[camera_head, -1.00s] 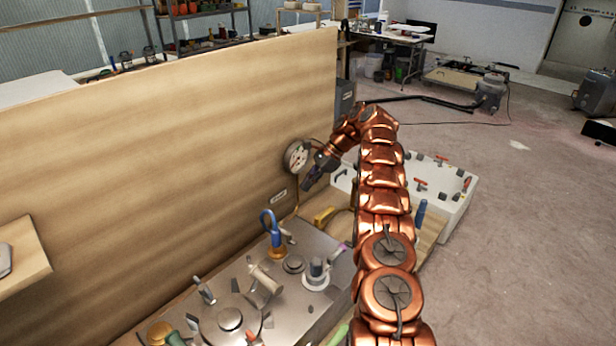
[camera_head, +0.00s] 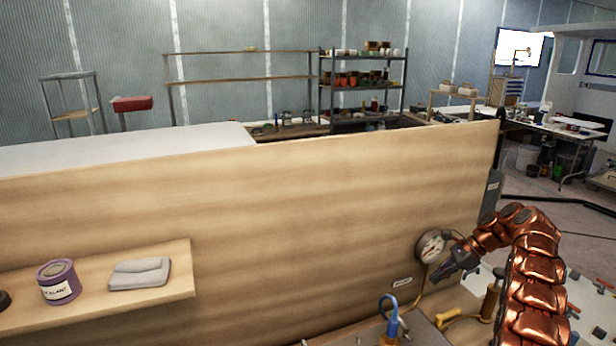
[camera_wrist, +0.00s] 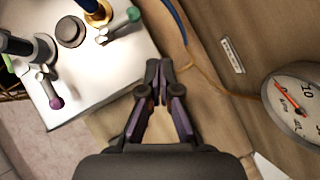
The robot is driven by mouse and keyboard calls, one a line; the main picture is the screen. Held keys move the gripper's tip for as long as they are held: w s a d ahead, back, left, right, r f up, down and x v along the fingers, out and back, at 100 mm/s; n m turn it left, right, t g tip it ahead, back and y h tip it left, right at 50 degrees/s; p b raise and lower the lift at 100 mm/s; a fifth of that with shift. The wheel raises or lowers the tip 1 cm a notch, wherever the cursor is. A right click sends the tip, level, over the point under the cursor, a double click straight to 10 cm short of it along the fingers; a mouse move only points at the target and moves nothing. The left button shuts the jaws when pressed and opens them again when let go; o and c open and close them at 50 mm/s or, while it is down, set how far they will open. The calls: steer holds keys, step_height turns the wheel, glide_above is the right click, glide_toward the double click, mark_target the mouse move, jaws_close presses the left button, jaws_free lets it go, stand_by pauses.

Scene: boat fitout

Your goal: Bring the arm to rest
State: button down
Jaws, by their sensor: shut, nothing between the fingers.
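My gripper (camera_head: 448,276) is at the right of the head view, in front of the wooden panel (camera_head: 250,225) and just below and right of the round pressure gauge (camera_head: 431,246). My copper-coloured arm reaches up from the lower right and bends over to it. In the wrist view my gripper (camera_wrist: 158,72) has its purple and black fingers closed together with nothing between them.
A shelf (camera_head: 190,271) on the panel holds a purple sealant tin (camera_head: 58,282) and a grey folded cloth (camera_head: 139,273). A blue-handled fitting (camera_head: 389,318) and a yellow-handled one (camera_head: 461,317) stand below the gripper. Open floor (camera_head: 545,190) lies beyond the panel at right.

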steer(key=s+a+r+n+g+h, duration=0.1)
steer(key=s+a+r+n, duration=0.4)
steer(key=a+r, duration=0.6)
steer(key=s+a+r+n+g+h+b, duration=0.1)
steer(key=s+a+r+n+h, duration=0.2)
steer(key=s+a, duration=0.85)
steer(key=s+a+f+n+h, duration=0.1)
steer(key=s+n, duration=0.5)
steer(key=s, duration=1)
steer(key=s+a+f+n+g+h, duration=0.1)
steer(key=s+f+n, duration=0.3)
steer(key=s, duration=1.2)
steer(key=shift+s+a+n+h+b, duration=0.4)
steer(key=shift+a+n+h, duration=0.2)
steer(key=shift+n+h, duration=0.25)
